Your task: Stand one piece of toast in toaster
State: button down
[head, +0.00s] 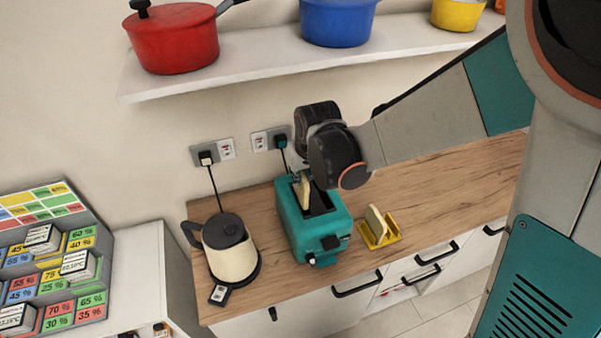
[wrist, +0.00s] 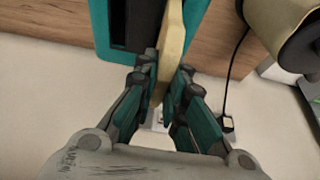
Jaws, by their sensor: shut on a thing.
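The teal toaster (head: 312,238) stands on the wooden counter, with a dark slot open in its top. My gripper (head: 303,178) is above the toaster's wall-side end, shut on a slice of toast (head: 305,195). The toast is upright, over the toaster's left side. I cannot tell whether its lower edge is inside a slot. In the wrist view, the toast (wrist: 173,40) is pinched between both fingers (wrist: 166,77) and covers part of the toaster (wrist: 102,25); one dark slot (wrist: 133,25) shows beside it. Another slice (head: 376,224) stands in a yellow rack (head: 388,240).
A cream kettle (head: 231,255) stands close left of the toaster, also seen in the wrist view (wrist: 280,20). Sockets with plugs (head: 213,152) are on the wall behind. A shelf (head: 270,62) with pots hangs above. Counter (head: 440,205) right of the rack is clear.

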aim_at(300, 191)
jog(key=shift+f+b, duration=0.8)
jog(key=shift+f, duration=0.2)
jog(key=shift+f, duration=0.1)
jog(key=shift+f+b, duration=2.3)
jog(key=shift+f, duration=0.25)
jog(key=c, duration=1.6)
grip_release()
jog(key=shift+o, duration=0.2)
jog(key=shift+r+p, duration=2.4)
jog(key=shift+r, duration=1.15)
